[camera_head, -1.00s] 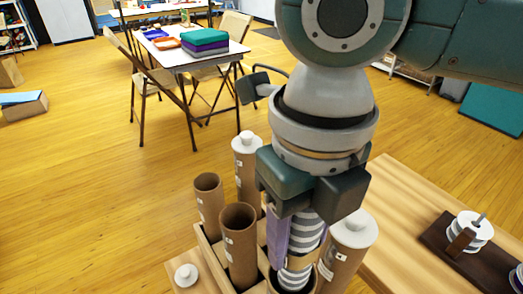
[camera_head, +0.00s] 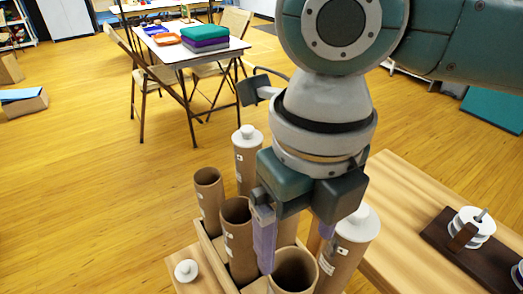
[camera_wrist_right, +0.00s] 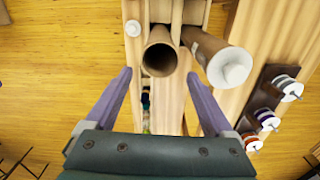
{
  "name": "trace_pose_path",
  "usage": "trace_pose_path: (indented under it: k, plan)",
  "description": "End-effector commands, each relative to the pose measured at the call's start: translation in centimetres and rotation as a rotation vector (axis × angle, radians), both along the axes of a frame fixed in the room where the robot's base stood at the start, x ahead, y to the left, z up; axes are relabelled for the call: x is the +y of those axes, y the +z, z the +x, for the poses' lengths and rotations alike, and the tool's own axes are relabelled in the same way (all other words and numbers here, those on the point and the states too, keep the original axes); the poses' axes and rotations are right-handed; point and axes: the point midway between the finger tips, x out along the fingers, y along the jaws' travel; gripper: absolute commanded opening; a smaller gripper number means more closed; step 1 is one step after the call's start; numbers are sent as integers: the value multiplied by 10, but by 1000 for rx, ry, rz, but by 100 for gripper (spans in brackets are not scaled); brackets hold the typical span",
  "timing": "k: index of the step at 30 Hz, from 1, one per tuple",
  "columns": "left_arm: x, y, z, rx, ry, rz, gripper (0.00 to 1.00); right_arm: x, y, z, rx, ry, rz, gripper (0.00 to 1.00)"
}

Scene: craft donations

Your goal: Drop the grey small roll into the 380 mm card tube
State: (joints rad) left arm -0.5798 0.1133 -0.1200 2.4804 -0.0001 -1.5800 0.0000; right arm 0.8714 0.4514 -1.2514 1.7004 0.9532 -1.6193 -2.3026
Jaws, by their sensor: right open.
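The grey small roll does not show in either view now. My right gripper (camera_head: 293,250) is open, its two purple fingers apart on either side of an open brown card tube (camera_head: 293,268) at the front of the rack. In the right wrist view the tube's dark round mouth (camera_wrist_right: 160,58) lies ahead of the open gripper (camera_wrist_right: 158,76), with nothing between the fingers. The inside of the tube is too dark to show what it holds. I cannot tell the tube's length. My left gripper is not in view.
More open tubes (camera_head: 236,235) and (camera_head: 208,195) stand in the wooden rack (camera_head: 207,244). White-capped tubes stand behind (camera_head: 246,165) and to the right (camera_head: 348,248). A loose white cap (camera_head: 186,270) lies at left. A dark spool stand (camera_head: 470,255) is on the table at right.

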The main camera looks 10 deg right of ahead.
Motion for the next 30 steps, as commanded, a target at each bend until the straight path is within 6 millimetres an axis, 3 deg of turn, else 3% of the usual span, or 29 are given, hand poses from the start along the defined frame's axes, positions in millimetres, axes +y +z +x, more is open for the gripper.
trace_pose_path:
  k: [5, 12, 18, 30]
  plan:
    - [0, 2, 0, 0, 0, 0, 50, 0, 14, 1, -4, 0, 1, 87]
    - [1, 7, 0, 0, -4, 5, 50, 0, 62, 1, -6, 1, 2, 87]
    - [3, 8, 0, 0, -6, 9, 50, 0, 92, 1, -3, 0, 1, 87]
    - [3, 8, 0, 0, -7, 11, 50, 0, 99, 0, 0, 0, 0, 87]
